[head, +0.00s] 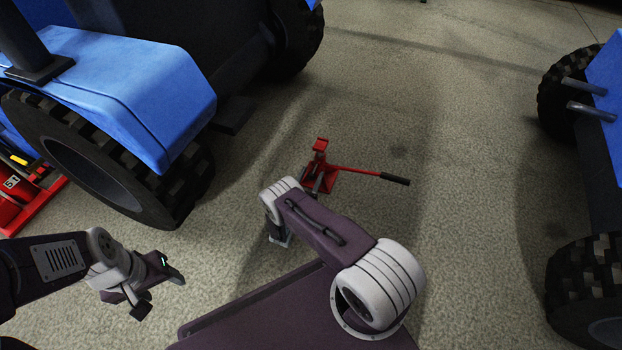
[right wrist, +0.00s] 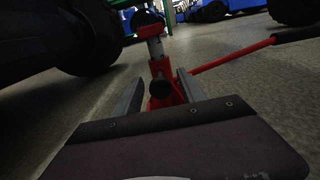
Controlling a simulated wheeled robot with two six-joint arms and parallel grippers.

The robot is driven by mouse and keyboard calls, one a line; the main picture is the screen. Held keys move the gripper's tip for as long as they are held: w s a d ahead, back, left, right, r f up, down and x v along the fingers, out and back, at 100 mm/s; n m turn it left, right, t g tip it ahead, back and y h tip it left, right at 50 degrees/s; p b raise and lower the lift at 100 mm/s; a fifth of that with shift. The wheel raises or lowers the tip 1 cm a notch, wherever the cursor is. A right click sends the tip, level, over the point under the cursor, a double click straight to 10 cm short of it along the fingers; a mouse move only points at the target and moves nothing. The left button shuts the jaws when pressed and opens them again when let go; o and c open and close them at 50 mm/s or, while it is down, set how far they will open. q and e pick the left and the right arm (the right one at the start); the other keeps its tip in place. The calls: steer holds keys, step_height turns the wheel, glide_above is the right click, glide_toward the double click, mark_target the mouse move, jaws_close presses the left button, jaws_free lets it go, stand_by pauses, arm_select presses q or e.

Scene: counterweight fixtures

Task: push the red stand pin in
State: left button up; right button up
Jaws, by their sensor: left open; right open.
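A red stand (head: 318,172) with a long red handle stands on the floor in the middle of the head view. In the right wrist view the stand (right wrist: 160,70) rises between the fingers of my right gripper (right wrist: 159,80). A dark round knob (right wrist: 159,88) shows low on its near side; I cannot tell if it is the pin's end or how far in it sits. My right gripper is open, one finger on either side of the stand's lower part; contact cannot be told. My left gripper (head: 158,288) is open and empty, far left of the stand.
The handle (head: 352,172) reaches right to a black grip. A blue tractor (head: 130,90) with big dark wheels stands at left, another blue vehicle (head: 605,75) at right. Red weights (head: 12,205) lie at far left.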

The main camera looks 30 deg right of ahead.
jaws_close()
stand_by(1.4)
